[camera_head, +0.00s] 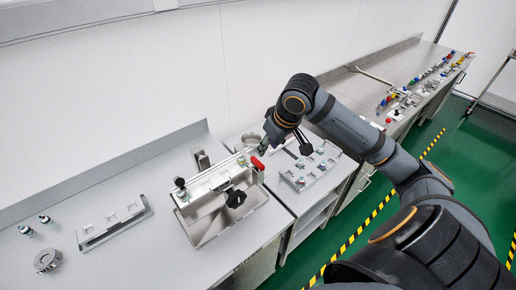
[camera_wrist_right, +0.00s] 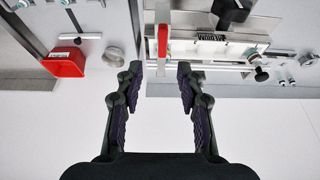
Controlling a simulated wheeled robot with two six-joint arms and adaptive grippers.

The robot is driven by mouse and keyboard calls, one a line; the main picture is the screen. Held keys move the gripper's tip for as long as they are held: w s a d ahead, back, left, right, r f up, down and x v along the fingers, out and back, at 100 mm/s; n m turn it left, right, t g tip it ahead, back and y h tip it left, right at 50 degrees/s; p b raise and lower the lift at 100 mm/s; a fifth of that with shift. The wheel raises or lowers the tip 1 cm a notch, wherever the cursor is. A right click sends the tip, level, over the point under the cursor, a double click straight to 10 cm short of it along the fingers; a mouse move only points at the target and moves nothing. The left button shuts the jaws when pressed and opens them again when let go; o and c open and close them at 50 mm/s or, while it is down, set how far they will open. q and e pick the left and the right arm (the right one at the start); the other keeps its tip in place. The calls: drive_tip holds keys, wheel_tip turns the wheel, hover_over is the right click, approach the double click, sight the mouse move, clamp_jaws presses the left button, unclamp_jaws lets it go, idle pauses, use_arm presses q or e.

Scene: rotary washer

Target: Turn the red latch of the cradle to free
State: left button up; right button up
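The red latch (camera_head: 257,163) sits at the right end of the silver cradle (camera_head: 212,183) on the near bench. In the right wrist view the red latch (camera_wrist_right: 163,46) is an upright bar at the left end of the pale cradle (camera_wrist_right: 225,48). My right gripper (camera_head: 284,148) is beside and above that end in the head view. In the wrist view my right gripper (camera_wrist_right: 160,84) is open and empty, with the latch lying ahead of the gap between its fingertips, apart from them. My left gripper is not in view.
A black knob (camera_head: 235,198) sticks out of the cradle's front. A fixture plate (camera_head: 308,170) with several fittings lies to its right. A slotted plate (camera_head: 112,223) and a metal ring (camera_head: 47,260) lie left. The wrist view shows a red bin (camera_wrist_right: 65,63).

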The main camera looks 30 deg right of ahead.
sight(260, 164)
drive_tip(key=x, duration=0.3)
drive_tip(key=p+x, duration=0.1)
drive_tip(key=x, duration=0.2)
drive_tip(key=p+x, duration=0.1)
drive_tip(key=x, duration=0.2)
drive_tip(key=shift+s+a+f, duration=0.2)
drive_tip(key=shift+s, duration=0.05)
drive_tip(key=shift+f, duration=0.35)
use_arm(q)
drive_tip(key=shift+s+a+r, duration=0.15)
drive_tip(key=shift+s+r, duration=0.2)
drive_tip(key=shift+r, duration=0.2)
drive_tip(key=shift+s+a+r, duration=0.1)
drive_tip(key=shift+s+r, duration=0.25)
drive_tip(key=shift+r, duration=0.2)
use_arm(e)
clamp_jaws()
